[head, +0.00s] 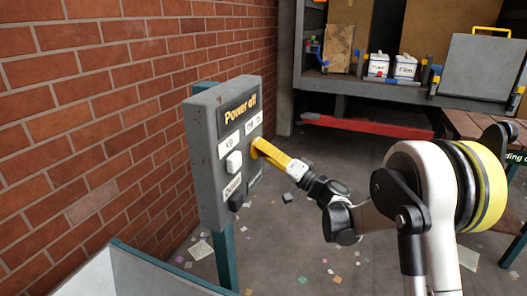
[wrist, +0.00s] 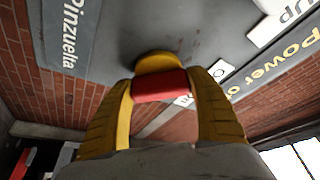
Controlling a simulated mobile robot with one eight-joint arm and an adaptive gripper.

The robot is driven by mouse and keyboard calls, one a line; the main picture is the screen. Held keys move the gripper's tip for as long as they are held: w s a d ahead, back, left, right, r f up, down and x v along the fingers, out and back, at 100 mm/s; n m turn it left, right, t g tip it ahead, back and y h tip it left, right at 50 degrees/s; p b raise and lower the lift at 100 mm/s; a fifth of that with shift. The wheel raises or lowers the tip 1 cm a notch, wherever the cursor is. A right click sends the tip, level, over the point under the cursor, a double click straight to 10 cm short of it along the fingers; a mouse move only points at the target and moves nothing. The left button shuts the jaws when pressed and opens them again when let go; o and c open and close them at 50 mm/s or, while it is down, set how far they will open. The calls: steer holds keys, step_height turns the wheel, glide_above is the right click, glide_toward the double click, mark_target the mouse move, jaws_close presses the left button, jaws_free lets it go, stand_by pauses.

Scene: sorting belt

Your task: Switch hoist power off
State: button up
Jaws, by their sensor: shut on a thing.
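The grey control box (head: 207,150) stands on a teal post beside the brick wall. A dark sign (head: 240,110) on its upper face reads "Power off"; part of that lettering also shows in the wrist view (wrist: 285,62). My gripper (head: 261,147) reaches the right part of the box face with its yellow fingers. In the wrist view, the fingers (wrist: 160,92) are shut on a red switch handle (wrist: 160,86) with a rounded yellow part (wrist: 158,62) against the grey panel. In the head view my fingers hide the handle.
A white button (head: 234,162) and a black button (head: 236,201) sit left of my fingers, near labels. A pale-walled bin (head: 125,275) is in front. A shelf (head: 345,84) with boxes stands behind, a red beam (head: 365,126) below it. Litter dots the floor.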

steer(key=o, duration=1.2)
steer(key=v, duration=1.2)
